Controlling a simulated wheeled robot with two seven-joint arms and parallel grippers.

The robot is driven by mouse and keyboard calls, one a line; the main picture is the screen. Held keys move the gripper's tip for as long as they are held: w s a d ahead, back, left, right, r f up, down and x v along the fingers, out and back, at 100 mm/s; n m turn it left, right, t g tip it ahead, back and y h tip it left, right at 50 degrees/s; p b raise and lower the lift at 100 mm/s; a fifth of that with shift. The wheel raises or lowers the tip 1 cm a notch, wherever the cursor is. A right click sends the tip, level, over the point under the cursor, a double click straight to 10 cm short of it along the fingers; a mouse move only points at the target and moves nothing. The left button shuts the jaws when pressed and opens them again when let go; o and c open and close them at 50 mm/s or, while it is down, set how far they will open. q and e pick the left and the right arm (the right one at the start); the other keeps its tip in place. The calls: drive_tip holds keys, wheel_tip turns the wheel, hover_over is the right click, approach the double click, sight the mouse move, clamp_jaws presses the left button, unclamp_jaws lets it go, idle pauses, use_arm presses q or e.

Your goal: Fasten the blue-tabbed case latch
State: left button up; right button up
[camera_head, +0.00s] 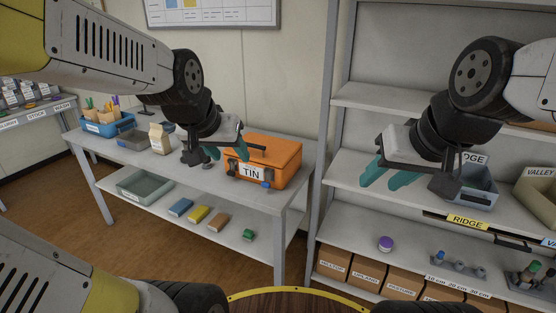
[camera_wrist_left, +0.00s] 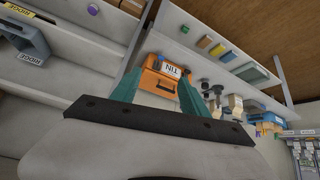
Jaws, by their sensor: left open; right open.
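The orange case (camera_head: 280,155) with a TIN label stands on the top of the grey bench. A small blue tab (camera_head: 266,184) shows low on its front, right of the label, and a dark latch is left of it. Whether the blue-tabbed latch is fastened is too small to tell. My left gripper (camera_head: 223,150) is open and empty, in front of the case's left part. In the left wrist view the case (camera_wrist_left: 155,83) appears upside down beyond the open teal fingers. My right gripper (camera_head: 387,176) is open and empty, in front of the shelves at the right.
A blue bin (camera_head: 108,126) of pens, a grey tray and a carton (camera_head: 159,139) stand left on the bench. The lower shelf holds a green-grey tray (camera_head: 146,186) and several small coloured blocks. A grey post (camera_head: 321,140) separates bench and shelving, where a grey bin (camera_head: 480,188) stands.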

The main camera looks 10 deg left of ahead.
sight(264, 185)
use_arm(q)
drive_tip(key=w+a+f+m+t, duration=0.1)
drive_tip(key=w+f, duration=0.5)
drive_tip(key=w, duration=0.3)
drive_tip(key=w+a+f+m+t, duration=0.1)
drive_tip(key=w+a+f+t, duration=0.1)
drive_tip(key=w+f, duration=0.5)
drive_tip(key=w+d+f+m+t+h, duration=0.15)
drive_tip(key=w+f, duration=0.25)
drive_tip(key=f, duration=0.4)
drive_tip(key=w+d+f+t+h, duration=0.1)
drive_tip(key=w+f+h, duration=0.1)
drive_tip(key=w+f, duration=0.35)
drive_tip(key=w+d+f, duration=0.2)
drive_tip(key=w+f, duration=0.2)
drive_tip(key=shift+w+d+f, duration=0.35)
drive_tip(key=shift+w+d, duration=0.05)
drive_tip(key=shift+c, duration=0.4)
clamp_jaws()
